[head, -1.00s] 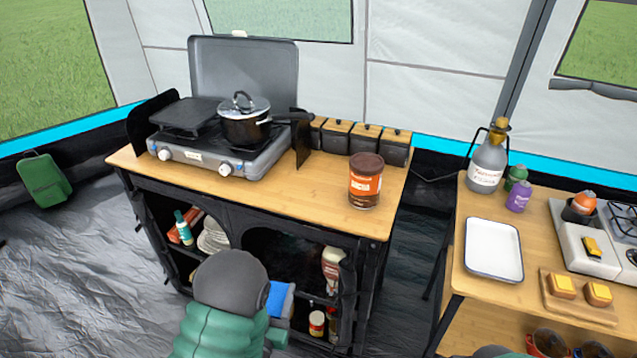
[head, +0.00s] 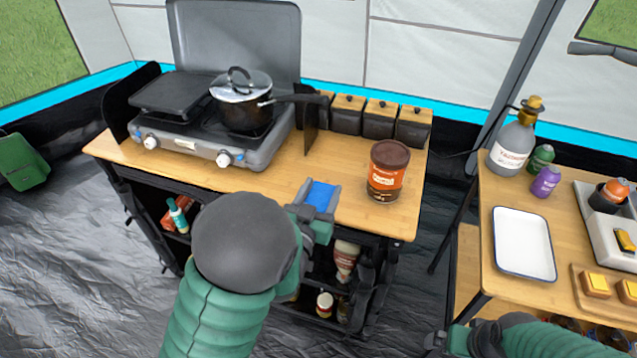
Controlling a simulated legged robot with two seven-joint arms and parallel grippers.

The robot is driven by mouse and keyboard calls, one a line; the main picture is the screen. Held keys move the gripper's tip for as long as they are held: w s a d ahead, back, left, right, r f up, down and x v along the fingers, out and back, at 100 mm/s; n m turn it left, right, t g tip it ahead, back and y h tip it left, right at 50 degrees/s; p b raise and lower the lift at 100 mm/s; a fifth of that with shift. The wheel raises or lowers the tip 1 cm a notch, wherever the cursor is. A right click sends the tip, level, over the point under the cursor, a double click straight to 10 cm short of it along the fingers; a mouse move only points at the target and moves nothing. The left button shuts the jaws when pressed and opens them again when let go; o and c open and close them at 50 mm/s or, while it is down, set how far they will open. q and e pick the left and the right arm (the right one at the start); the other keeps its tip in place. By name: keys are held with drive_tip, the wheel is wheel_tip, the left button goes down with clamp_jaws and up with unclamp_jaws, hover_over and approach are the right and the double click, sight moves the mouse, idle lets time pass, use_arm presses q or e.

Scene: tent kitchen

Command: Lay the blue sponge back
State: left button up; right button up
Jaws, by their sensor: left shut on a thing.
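The blue sponge (head: 320,196) is between the fingers of my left gripper (head: 318,200), which is shut on it. The gripper holds it at the front edge of the wooden counter (head: 270,180), to the left of the brown-lidded canister. I cannot tell whether the sponge touches the counter. My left arm hides part of the shelves below. My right gripper (head: 447,342) shows only partly at the bottom edge, below the right table, and its fingers are not clear.
A camp stove (head: 190,150) with a lidded pot (head: 242,108) stands on the counter's left. The canister (head: 388,172) and several dark wood-lidded boxes (head: 380,121) stand on its right. A white tray (head: 523,245) lies on the right table. Counter between stove and canister is clear.

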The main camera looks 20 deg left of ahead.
use_arm(q)
drive_tip(key=w+a, duration=0.1)
drive_tip(key=w, duration=0.1)
drive_tip(key=w+a, duration=0.2)
drive_tip(key=w, duration=0.1)
drive_tip(key=w+a, duration=0.1)
drive_tip(key=w, duration=0.2)
drive_tip(key=shift+a+f, duration=0.15)
drive_tip(key=shift+f, duration=0.25)
drive_tip(key=f, duration=0.3)
drive_tip(key=shift+w+d+f+b, duration=0.25)
drive_tip(key=shift+w+d+b, duration=0.1)
drive_tip(key=shift+b, duration=0.05)
drive_tip(key=shift+a, duration=0.4)
drive_tip(key=o, duration=1)
drive_tip(key=shift+o, duration=1)
drive_tip(key=shift+d, duration=0.35)
drive_tip(key=s, duration=1.2)
drive_tip(key=shift+a+r, duration=0.15)
drive_tip(key=shift+a, duration=0.2)
